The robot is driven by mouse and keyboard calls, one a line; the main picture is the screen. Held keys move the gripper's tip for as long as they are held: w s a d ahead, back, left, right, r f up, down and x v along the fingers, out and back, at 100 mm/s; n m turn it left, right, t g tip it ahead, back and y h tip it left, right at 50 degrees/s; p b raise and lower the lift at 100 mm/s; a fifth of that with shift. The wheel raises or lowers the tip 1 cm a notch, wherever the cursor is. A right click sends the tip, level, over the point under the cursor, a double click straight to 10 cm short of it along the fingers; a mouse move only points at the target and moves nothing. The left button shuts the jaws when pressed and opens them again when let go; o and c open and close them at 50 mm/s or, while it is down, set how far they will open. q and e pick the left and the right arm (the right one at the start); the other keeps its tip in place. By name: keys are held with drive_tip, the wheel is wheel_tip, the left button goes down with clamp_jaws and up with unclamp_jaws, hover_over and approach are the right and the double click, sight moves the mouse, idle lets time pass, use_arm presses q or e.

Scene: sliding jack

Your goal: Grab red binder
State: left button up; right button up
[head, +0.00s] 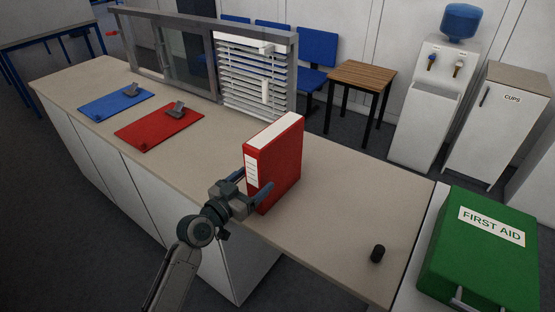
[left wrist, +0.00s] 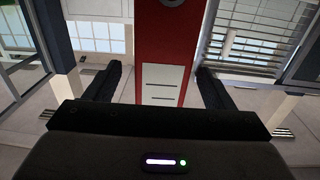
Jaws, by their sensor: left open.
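The red binder (head: 282,160) stands upright on the counter, its spine with a white label facing my left arm. In the left wrist view the binder's spine (left wrist: 164,50) rises between the two dark fingers. My left gripper (head: 250,188) is open at the spine, with one finger on each side of the binder's lower part. In the left wrist view, gaps show between the binder and both fingers of the gripper (left wrist: 160,90). My right gripper is not in view.
The counter (head: 335,205) has free room right of the binder, with a small black cylinder (head: 377,253) near its edge. A green first aid box (head: 480,245) is at right. A red clipboard (head: 155,130), a blue clipboard (head: 112,104) and a framed window (head: 170,62) are at left and behind.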

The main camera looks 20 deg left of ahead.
sight(276, 164)
use_arm(q)
drive_tip(key=shift+w+f, duration=0.1)
drive_tip(key=shift+w, duration=0.35)
drive_tip(key=shift+w+p, duration=0.3)
drive_tip(key=shift+w, duration=0.05)
drive_tip(key=p+x, duration=0.1)
drive_tip(key=x, duration=0.1)
drive_tip(key=p+x, duration=0.1)
drive_tip(key=x, duration=0.1)
drive_tip(key=shift+d+r, duration=0.2)
drive_tip(key=shift+d, duration=0.05)
drive_tip(key=shift+w+f, duration=0.2)
drive_tip(key=shift+c, duration=1)
drive_tip(key=shift+s, duration=0.1)
drive_tip(key=c, duration=1.1)
drive_tip(key=shift+r, duration=0.1)
drive_tip(key=shift+c, duration=0.8)
